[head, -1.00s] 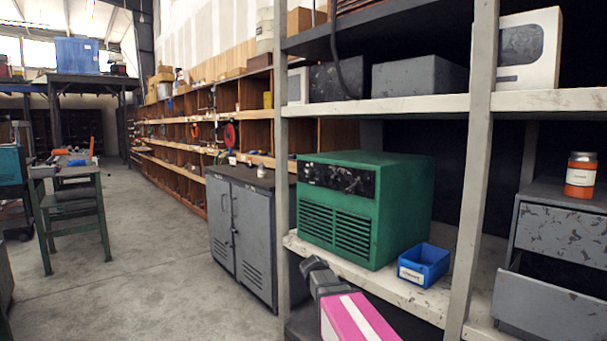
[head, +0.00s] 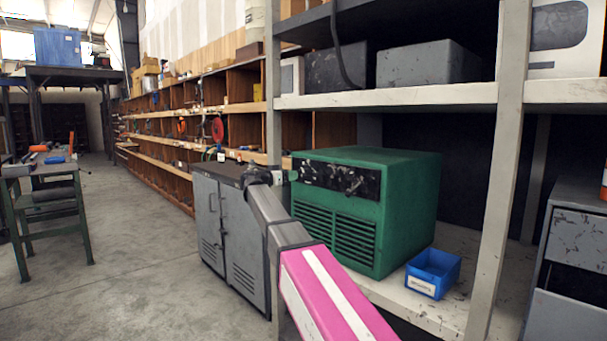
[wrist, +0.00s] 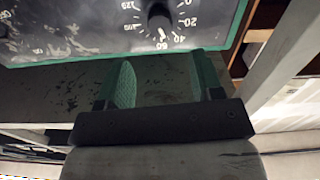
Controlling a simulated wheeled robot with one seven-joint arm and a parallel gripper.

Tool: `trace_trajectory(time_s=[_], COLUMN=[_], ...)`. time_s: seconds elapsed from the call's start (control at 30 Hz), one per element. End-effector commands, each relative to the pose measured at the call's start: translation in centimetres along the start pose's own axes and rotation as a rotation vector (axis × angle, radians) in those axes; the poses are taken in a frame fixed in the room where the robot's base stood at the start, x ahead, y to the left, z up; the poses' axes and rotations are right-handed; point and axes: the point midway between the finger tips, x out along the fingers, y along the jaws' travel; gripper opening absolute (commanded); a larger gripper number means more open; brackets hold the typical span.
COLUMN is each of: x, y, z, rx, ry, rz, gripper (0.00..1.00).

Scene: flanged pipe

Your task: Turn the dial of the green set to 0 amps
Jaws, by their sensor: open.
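The green set (head: 398,205) stands on the shelf in the head view, its dark, scuffed panel (head: 335,178) along the top of its louvred front. In the wrist view the dial (wrist: 158,16) is a dark round knob at the top, ringed by upside-down white numbers running from 0 to 120. Its pointer seems to be near 60, but I cannot tell exactly. My gripper (wrist: 164,72) is open and empty, its two green-padded fingers just below the dial in that picture, apart from it. In the head view my gripper (head: 284,176) is at the panel's left side.
A blue bin (head: 433,272) sits on the shelf right of the set. A shelf post (head: 497,170) stands to the right, and another post (head: 273,110) is behind my arm. A grey cabinet (head: 228,225) is at left, with open floor beyond.

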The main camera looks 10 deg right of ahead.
Motion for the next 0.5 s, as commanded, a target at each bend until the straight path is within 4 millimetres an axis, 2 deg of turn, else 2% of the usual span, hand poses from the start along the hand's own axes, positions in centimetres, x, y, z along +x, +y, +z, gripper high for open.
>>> trace_trajectory(time_s=[0.3, 0.5], x=[5.7, 8.4], y=[-0.1, -0.1], z=[0.1, 0.1], rx=[-0.002, -0.002], ry=[-0.003, -0.003], rz=[0.002, 0.001], gripper=[0.60, 0.60])
